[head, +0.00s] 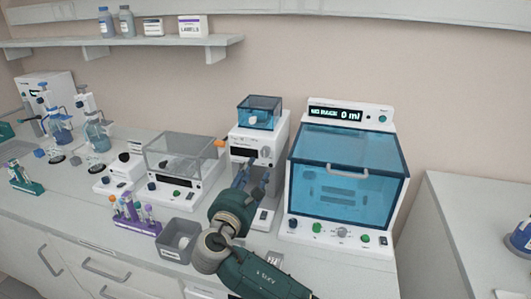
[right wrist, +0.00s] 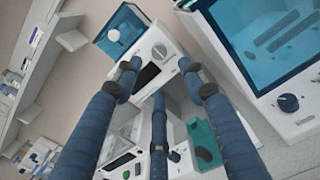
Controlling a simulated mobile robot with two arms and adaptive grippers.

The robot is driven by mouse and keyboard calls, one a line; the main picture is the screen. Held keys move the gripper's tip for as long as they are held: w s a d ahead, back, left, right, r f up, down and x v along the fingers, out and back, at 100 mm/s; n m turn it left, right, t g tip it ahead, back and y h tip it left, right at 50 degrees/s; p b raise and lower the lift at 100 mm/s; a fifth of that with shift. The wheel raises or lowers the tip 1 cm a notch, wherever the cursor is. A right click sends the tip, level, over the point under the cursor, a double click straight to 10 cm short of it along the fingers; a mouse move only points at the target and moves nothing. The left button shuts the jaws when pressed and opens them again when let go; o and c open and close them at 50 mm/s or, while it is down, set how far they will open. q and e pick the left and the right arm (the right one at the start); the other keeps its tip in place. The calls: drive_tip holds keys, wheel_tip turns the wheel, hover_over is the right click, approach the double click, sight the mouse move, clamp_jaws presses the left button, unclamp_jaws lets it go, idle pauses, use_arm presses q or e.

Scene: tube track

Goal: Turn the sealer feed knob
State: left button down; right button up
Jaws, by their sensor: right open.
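The narrow white machine (head: 243,137) with a blue clear hopper (head: 259,112) on top stands mid-counter; I take it for the sealer. Its front has a dark display and a grey round knob (head: 265,152). I cannot tell whether a finger touches the knob. My left gripper is out of view.
A larger white machine (head: 382,117) with a blue clear door stands close on the right. A clear-lidded device (head: 183,153), a grey bin (head: 178,241) and a purple tube rack (head: 137,217) stand left. A counter gap lies at far right.

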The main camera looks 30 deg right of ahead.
sight(265, 154)
drive_tip(key=x, duration=0.2)
drive_tip(key=p+x, duration=0.1)
drive_tip(key=x, duration=0.2)
drive_tip(key=shift+w+d+r, duration=0.2)
drive_tip(key=shift+d+r, duration=0.1)
drive_tip(key=p+x, duration=0.1)
drive_tip(key=x, duration=0.1)
drive_tip(key=shift+w+d+f, duration=0.15)
drive_tip(key=shift+w+d, duration=0.05)
drive_tip(key=shift+d, duration=0.1)
drive_tip(key=shift+w+d, duration=0.4)
drive_tip(key=shift+c, duration=1.2)
clamp_jaws()
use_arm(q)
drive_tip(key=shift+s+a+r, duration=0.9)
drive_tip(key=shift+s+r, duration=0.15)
use_arm(e)
drive_tip(key=shift+f, duration=0.1)
